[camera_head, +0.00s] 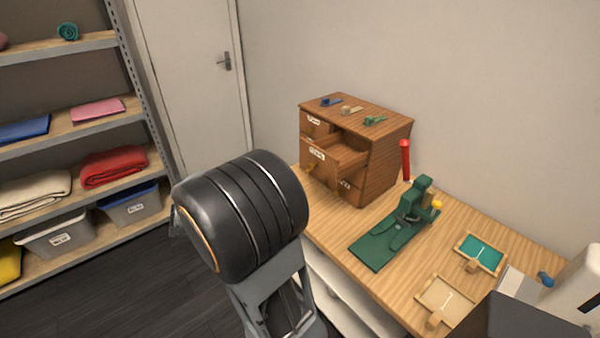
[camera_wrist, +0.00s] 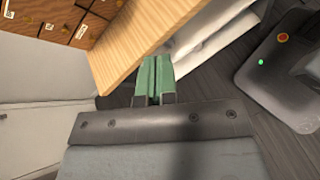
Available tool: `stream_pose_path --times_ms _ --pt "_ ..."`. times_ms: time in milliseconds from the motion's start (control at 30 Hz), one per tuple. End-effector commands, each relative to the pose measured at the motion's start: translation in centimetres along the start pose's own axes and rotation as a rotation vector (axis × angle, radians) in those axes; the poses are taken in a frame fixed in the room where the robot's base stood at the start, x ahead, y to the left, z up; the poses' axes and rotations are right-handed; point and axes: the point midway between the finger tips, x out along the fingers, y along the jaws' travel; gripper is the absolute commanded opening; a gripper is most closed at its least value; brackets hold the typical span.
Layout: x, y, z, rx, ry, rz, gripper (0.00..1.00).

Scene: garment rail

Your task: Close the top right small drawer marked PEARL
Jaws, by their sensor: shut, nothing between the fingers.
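The brown wooden drawer cabinet (camera_head: 388,160) stands at the back of the table. A small drawer (camera_head: 337,158) on the right of its upper row is pulled well out, with its inside showing and a pale label on its front. The label is too small to read. In the wrist view, part of the cabinet (camera_wrist: 62,12) with its labels shows at the top left. My gripper (camera_wrist: 152,66) has green fingers shut together with nothing between them, by the table edge and apart from the cabinet. In the head view my arm hides the gripper.
The wooden table (camera_head: 345,225) carries a green press (camera_head: 408,215) with a red handle, a teal tray (camera_head: 480,252) and a pale tray (camera_head: 442,297). Small items lie on the cabinet top. A shelf rack (camera_head: 70,148) stands left. Dark floor (camera_head: 110,300) lies open between.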

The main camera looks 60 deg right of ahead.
Motion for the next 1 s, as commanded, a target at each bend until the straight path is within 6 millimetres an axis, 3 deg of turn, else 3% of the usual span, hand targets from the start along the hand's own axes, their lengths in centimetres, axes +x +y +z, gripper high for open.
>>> stream_pose_path --times_ms 33,200,400,667,1000 --pt "1.5 1.4 -0.3 -0.087 -0.113 0.049 0.0" --pt "4.2 5.8 -0.9 -0.314 -0.405 0.215 0.0" --pt "5.6 8.4 -2.1 -0.453 -0.581 0.327 0.0" --pt "7.7 10.2 -1.2 -0.488 -0.628 0.357 0.0" --pt "12.5 13.2 1.9 -0.485 -0.626 0.355 0.0"
